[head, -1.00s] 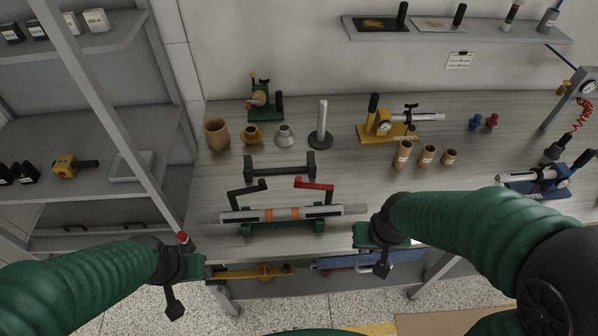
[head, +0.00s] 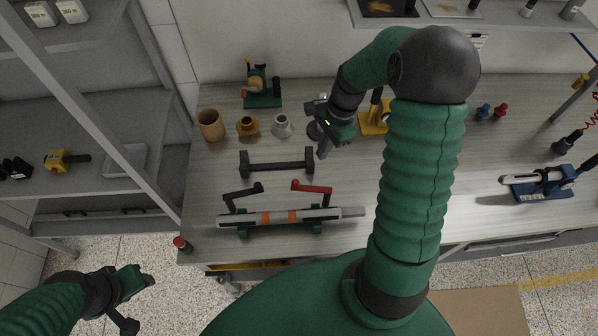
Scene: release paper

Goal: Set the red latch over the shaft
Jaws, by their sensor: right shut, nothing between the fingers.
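The red latch (head: 312,188) has a red handle on a dark arm. It stands raised at the right part of the green holder (head: 265,233), its handle pointing left and lying behind the shaft in the view. The grey shaft (head: 345,212) has orange bands and lies lengthwise on the holder. A matching black latch (head: 243,190) is raised at the left part. My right gripper (head: 323,150) is shut and empty, behind and above the red latch in the view, apart from it. My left gripper (head: 148,281) is off the table at lower left; its jaw state is unclear.
A dark bar stand (head: 275,166) lies between the holder and several cups and cones, including a brown cup (head: 210,125). My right arm hides part of the table's middle. A blue fixture (head: 540,185) stands at right.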

